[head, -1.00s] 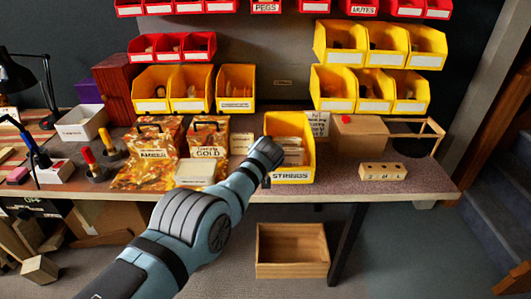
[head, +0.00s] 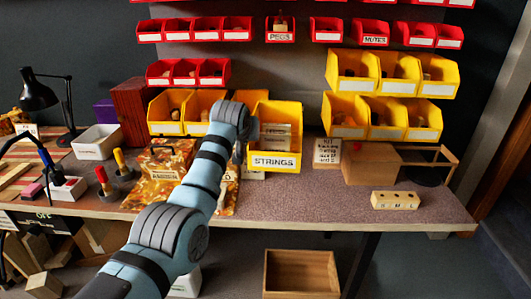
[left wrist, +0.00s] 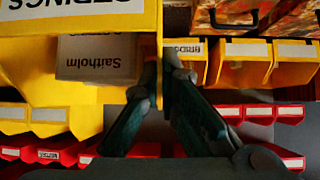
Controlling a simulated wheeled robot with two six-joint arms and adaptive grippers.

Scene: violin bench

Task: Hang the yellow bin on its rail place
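The yellow bin (head: 275,163), labelled STRINGS, is upright in the air above the bench's back part, with pale boxes (head: 275,136) inside. My left gripper (head: 246,138) is shut on its left side wall. In the left wrist view, which is upside down, the fingers (left wrist: 162,75) close on the wall of the bin (left wrist: 80,50), and a box inside reads Saitholm. The bin is in front of the gap between the left yellow bins (head: 165,128) and the right yellow bins (head: 345,131). The wall right behind it is hidden. My right gripper is not in view.
Red bins (head: 280,37) hang in rows above. The bench front is clear. An open wooden box (head: 300,272) is below.

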